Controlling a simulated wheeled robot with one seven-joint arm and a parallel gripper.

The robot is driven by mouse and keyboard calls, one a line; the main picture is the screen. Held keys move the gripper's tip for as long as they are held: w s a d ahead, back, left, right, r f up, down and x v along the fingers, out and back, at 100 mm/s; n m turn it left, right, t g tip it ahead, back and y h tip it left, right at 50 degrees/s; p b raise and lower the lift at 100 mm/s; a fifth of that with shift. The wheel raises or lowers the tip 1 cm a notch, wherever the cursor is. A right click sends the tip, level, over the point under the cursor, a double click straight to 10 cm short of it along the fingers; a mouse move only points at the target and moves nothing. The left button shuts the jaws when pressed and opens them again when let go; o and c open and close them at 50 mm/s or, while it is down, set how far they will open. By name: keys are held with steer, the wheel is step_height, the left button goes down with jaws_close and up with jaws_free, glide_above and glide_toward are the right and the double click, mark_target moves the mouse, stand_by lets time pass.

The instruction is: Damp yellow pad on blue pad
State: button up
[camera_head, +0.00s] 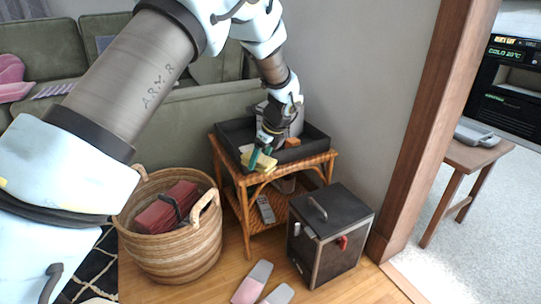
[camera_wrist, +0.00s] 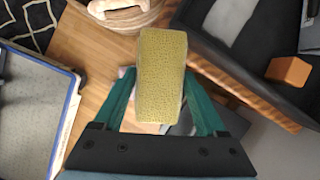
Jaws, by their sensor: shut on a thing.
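A yellow pad (camera_wrist: 161,70) with a pitted, sponge-like face is between the teal fingers of my gripper (camera_wrist: 160,82), which is shut on it. In the head view the yellow pad (camera_head: 262,163) is at the near edge of the dark tray on the wicker side table, with my gripper (camera_head: 263,154) above it. In the wrist view the pad is left of the tray, with floor and basket showing behind it. Whether the yellow pad is damp cannot be told.
The dark tray (camera_head: 233,131) holds an orange block (camera_head: 292,143) and a grey object. The wicker table (camera_head: 247,181) has a remote (camera_head: 266,209) on its lower shelf. A basket (camera_head: 175,255) stands left, a dark box (camera_head: 331,228) right. A wooden post (camera_head: 420,125) borders the doorway.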

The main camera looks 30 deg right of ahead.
steer(key=w+a+n+g, duration=0.1)
steer(key=a+n+g, duration=0.2)
steer(key=a+n, duration=0.7)
steer(key=w+a+n+g+h, duration=0.1)
steer(key=a+n+g, duration=0.2)
steer(key=a+n, duration=0.8)
steer(key=w+a+n+g, duration=0.2)
steer(key=a+n, duration=0.9)
steer(key=a, duration=1.6)
steer(key=shift+a+f+g, duration=0.25)
steer(key=shift+f+g, duration=0.1)
steer(key=shift+g, duration=0.05)
steer(key=shift+w, duration=0.15)
steer(key=r+p, duration=0.1)
steer(key=p, duration=0.3)
